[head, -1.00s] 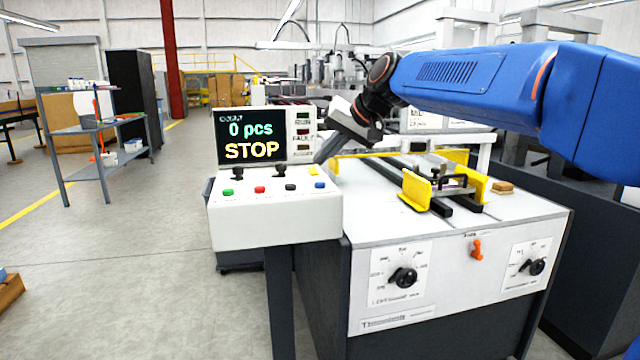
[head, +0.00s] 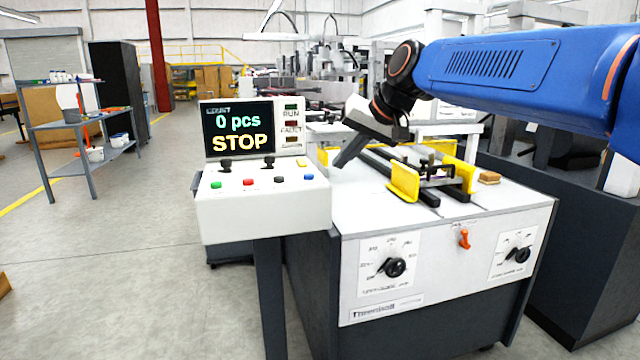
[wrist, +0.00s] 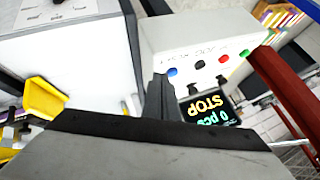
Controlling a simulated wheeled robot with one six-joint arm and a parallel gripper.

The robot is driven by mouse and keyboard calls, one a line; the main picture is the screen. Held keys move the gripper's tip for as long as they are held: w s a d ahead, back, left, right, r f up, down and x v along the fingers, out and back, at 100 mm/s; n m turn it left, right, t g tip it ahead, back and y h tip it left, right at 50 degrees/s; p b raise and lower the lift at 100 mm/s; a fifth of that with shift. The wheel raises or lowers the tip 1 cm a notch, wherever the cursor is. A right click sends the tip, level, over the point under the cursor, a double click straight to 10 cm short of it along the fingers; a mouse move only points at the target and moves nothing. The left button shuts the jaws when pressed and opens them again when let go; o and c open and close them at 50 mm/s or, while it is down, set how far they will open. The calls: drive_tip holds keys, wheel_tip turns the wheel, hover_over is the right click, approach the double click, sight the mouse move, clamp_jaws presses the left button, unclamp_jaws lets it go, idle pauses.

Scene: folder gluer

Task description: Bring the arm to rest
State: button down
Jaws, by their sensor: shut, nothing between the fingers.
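My blue arm reaches in from the right in the head view, above the white-topped machine (head: 450,225). My gripper (head: 340,163) hangs at its end, slanting down to the left, just right of the control panel as seen there. The fingers are shut with nothing between them. In the wrist view the dark gripper (wrist: 160,97) points toward the control panel, which appears upside down. The control panel (head: 262,212) has a screen (head: 238,130) reading "0 pcs" and "STOP". I cannot tell the exact gap between gripper and machine top.
Yellow guides (head: 404,180) and dark rails stand on the machine top. A small brown block (head: 489,178) lies at its right. Two dials and an orange lever (head: 464,238) are on its front. A grey shelf (head: 85,125) stands far left. The floor (head: 110,260) left of the panel is clear.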

drive_tip(key=s+d+f+h, duration=0.2)
drive_tip(key=s+d+f, duration=0.6)
drive_tip(key=s, duration=0.3)
drive_tip(key=s+d+f+h, duration=0.2)
drive_tip(key=s+d+f, duration=0.6)
drive_tip(key=s+f, duration=0.3)
drive_tip(key=s+d+f+m+g+h, duration=0.1)
drive_tip(key=s+d+f, duration=0.7)
drive_tip(key=s, duration=0.3)
drive_tip(key=shift+s+f+h, duration=0.2)
drive_tip(key=shift+f+h, duration=0.2)
drive_tip(key=shift+f, duration=0.35)
